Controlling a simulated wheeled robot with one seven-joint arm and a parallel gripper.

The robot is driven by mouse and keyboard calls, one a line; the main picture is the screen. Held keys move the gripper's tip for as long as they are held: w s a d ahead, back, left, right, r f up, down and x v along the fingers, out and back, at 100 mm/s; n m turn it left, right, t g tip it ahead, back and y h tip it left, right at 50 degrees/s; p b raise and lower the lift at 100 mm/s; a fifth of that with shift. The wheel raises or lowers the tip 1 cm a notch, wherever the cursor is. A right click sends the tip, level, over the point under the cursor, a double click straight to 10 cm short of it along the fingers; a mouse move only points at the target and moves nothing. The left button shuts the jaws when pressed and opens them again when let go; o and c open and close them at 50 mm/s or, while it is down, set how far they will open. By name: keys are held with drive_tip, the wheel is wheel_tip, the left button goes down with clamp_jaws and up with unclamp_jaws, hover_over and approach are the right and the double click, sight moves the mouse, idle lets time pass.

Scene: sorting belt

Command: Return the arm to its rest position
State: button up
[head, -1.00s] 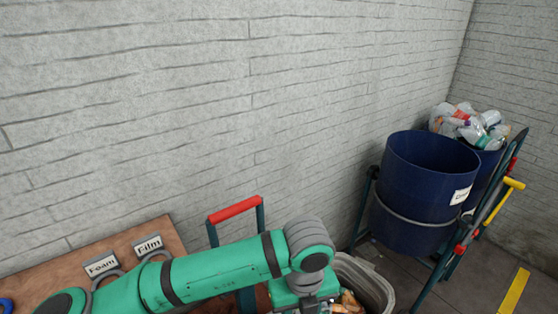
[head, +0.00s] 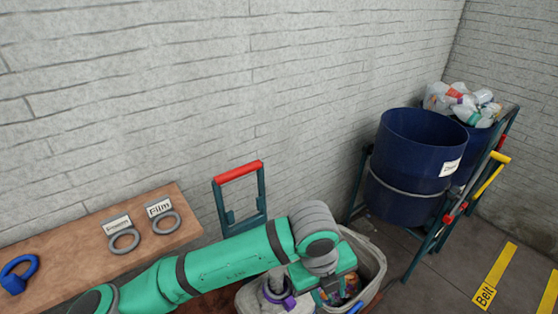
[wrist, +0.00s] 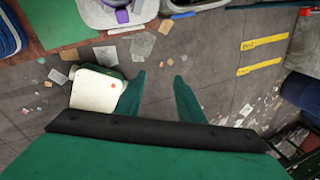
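My green arm (head: 225,258) reaches across the bottom of the head view, from the lower left to a grey-capped joint right of centre. Nothing is held.
A wooden shelf (head: 75,258) carries grey rings with labels and a blue ring (head: 18,274). A grey bin (head: 372,258) stands beside my arm's end. A blue drum (head: 405,165) on a frame is at right. Yellow strips (head: 495,277) mark the open floor.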

drive_tip(key=w+d+r+n+t+h, duration=0.15)
drive_tip(key=d+r+h, duration=0.25)
drive_tip(key=d, duration=0.4)
drive_tip(key=d+r+n+t+h, duration=0.1)
drive_tip(key=d+r+n+h, duration=0.25)
drive_tip(key=d, duration=0.55)
drive_tip(key=w+d+r+n+t+h, duration=0.2)
drive_tip(key=w+r+n+t+h, duration=0.2)
drive_tip(key=r+n+t+h, duration=0.3)
drive_tip(key=s+a+f+n+t+y, duration=0.35)
drive_tip(key=a+f+n+y, duration=0.4)
drive_tip(key=f+n, duration=0.25)
drive_tip(key=s+a+f+n+t+y, duration=0.35)
drive_tip(key=a+f+n+y, duration=0.25)
drive_tip(key=a+f+n, duration=0.35)
drive_tip(key=s+a+f+y, duration=0.1)
drive_tip(key=s+a, duration=0.3)
drive_tip(key=s, duration=0.4)
drive_tip(key=s+a+f+g+y, duration=0.1)
drive_tip(key=s+a+f, duration=0.3)
drive_tip(key=s, duration=0.4)
drive_tip(key=s+a+f+n+g+y, duration=0.1)
drive_tip(key=s+a+f, duration=0.2)
drive_tip(key=s+a, duration=0.2)
drive_tip(key=s, duration=0.2)
drive_tip(key=shift+s+a+f+y, duration=0.15)
drive_tip(key=shift+s+a+y, duration=0.05)
drive_tip(key=shift+s+y, duration=0.2)
